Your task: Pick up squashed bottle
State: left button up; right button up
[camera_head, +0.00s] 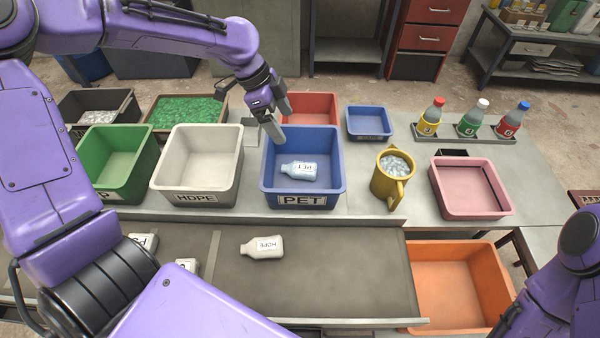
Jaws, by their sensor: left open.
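A pale blue bottle (299,171) labelled PET lies on its side inside the blue PET bin (303,201). A white bottle (262,247) labelled HDPE lies on its side on the dark conveyor belt (320,275). I cannot tell which of them is squashed. My left gripper (278,122) is open and empty, pointing down over the back left rim of the PET bin, apart from both bottles. My right arm shows at the lower right, but its gripper is out of view.
White HDPE (197,196) and green (120,188) bins stand left of the PET bin. A yellow mug (385,185) and pink bin (470,207) stand to its right. An orange bin (455,275) sits beside the belt. White-labelled items (143,243) lie on the belt's left.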

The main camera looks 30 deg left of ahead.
aim_at(260, 248)
jog(key=k, duration=2)
